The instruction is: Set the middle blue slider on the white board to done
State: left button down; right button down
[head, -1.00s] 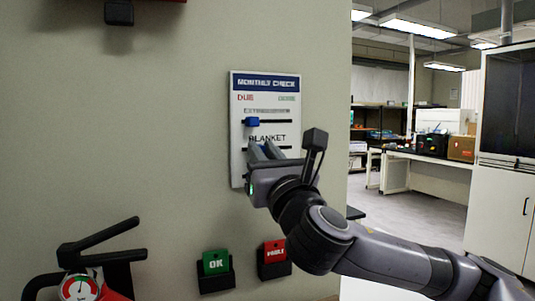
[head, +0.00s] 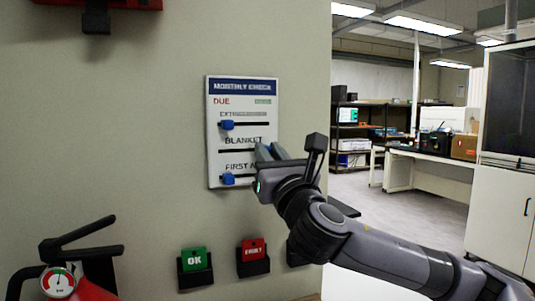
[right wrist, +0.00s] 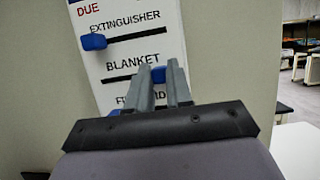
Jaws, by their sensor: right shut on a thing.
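The white board (head: 214,150) hangs on the wall, headed MONTHLY CHECK, with DUE at left and a green label at right. It has three slots. The top blue slider (head: 227,125) and bottom blue slider (head: 228,179) sit at the left. The middle blue slider (right wrist: 158,74) shows between the fingertips in the right wrist view, at the right end of the BLANKET slot. My right gripper (head: 268,152) is shut on it at the board's right edge and hides part of FIRST AID. The top slider also shows in the right wrist view (right wrist: 93,42). My left gripper is out of view.
Below the board are a green OK card (head: 195,259) and a red card (head: 253,249) in dark wall holders. A fire extinguisher with a gauge (head: 58,283) stands at lower left. A red fixture (head: 125,4) is at the top. The room opens to the right.

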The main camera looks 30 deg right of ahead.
jog(key=shift+d+r, duration=0.1)
jog(key=shift+d, duration=0.05)
jog(key=c, duration=1)
grip_release()
jog(key=b+v, duration=0.1)
jog(key=v, duration=0.6)
jog(key=shift+s, duration=0.15)
